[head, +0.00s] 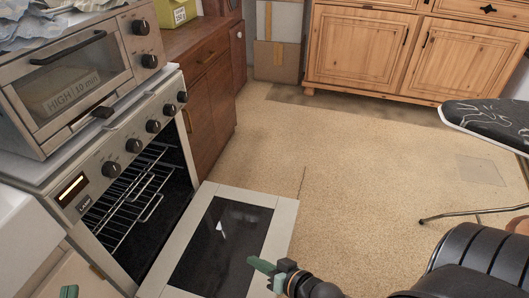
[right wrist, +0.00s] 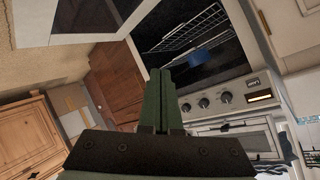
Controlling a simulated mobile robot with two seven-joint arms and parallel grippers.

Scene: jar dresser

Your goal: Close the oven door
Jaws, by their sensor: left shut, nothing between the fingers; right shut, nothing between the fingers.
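The oven (head: 150,190) stands at the left, its interior with wire racks (head: 130,200) exposed. Its door (head: 222,245), a pale frame around dark glass, hangs open and lies folded down toward the floor. My right gripper (head: 262,266) is shut and empty, by the door's near right corner in the head view; I cannot tell whether it touches. In the right wrist view, the shut green fingers (right wrist: 160,85) point toward the oven cavity, with the door (right wrist: 80,20) at upper left.
A toaster oven (head: 75,75) sits on top of the oven. A brown cabinet (head: 207,110) stands beyond it. A wooden dresser (head: 365,50) is at the back and an ironing board (head: 490,120) at the right. The carpet (head: 350,160) between them is clear.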

